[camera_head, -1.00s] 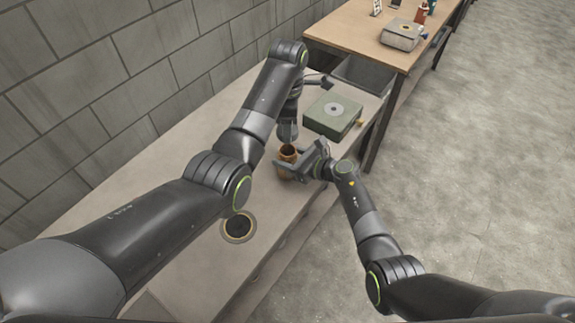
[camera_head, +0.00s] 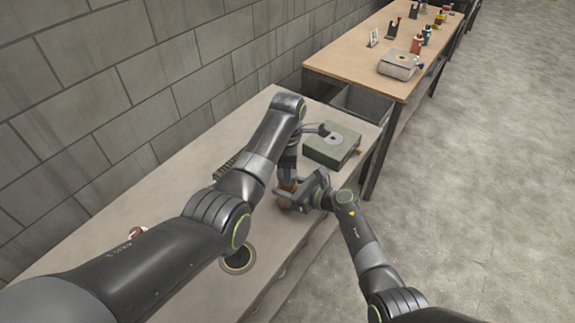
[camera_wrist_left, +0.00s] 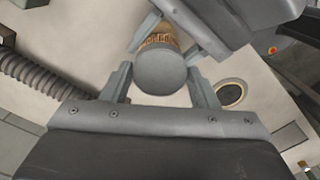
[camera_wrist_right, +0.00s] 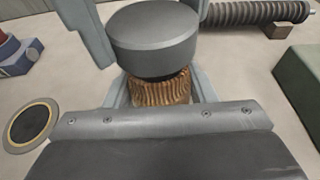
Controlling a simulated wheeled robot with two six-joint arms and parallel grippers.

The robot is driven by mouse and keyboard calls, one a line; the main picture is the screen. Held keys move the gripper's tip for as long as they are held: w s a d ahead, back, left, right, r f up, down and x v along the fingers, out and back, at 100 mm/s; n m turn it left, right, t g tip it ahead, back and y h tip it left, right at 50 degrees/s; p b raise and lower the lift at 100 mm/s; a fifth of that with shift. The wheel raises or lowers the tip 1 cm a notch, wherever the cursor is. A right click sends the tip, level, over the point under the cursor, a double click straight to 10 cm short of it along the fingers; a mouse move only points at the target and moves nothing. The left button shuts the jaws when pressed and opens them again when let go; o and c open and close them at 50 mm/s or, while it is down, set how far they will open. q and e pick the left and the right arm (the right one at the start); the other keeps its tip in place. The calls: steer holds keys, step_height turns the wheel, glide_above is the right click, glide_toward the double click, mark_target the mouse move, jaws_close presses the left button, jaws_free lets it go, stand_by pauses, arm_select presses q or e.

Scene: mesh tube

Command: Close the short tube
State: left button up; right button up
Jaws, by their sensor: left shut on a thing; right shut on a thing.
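A short copper-coloured tube with a ribbed wall (camera_wrist_right: 160,88) stands upright on the bench, and it also shows in the head view (camera_head: 286,189). A dark grey round cap (camera_wrist_right: 153,38) sits level over its top and hides the opening; I cannot tell whether it is fully seated. My left gripper (camera_wrist_left: 160,84) is shut on the cap from above. My right gripper (camera_wrist_right: 160,92) is shut on the tube wall from the side. In the head view my left gripper (camera_head: 288,173) is right above my right gripper (camera_head: 293,190).
A green box (camera_head: 333,146) stands on the bench beyond the grippers. A dark round disc with a pale rim (camera_head: 238,259) lies nearer. A wooden table (camera_head: 350,65) with several items is farther back.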

arm_select(q)
steer(key=shift+f, duration=0.15)
steer(key=shift+f, duration=0.75)
steer(key=shift+f, duration=0.55)
steer(key=m, duration=1)
steer(key=shift+f, duration=0.1)
stand_by(0.4)
steer(key=o, duration=1)
steer(key=shift+c, duration=0.2)
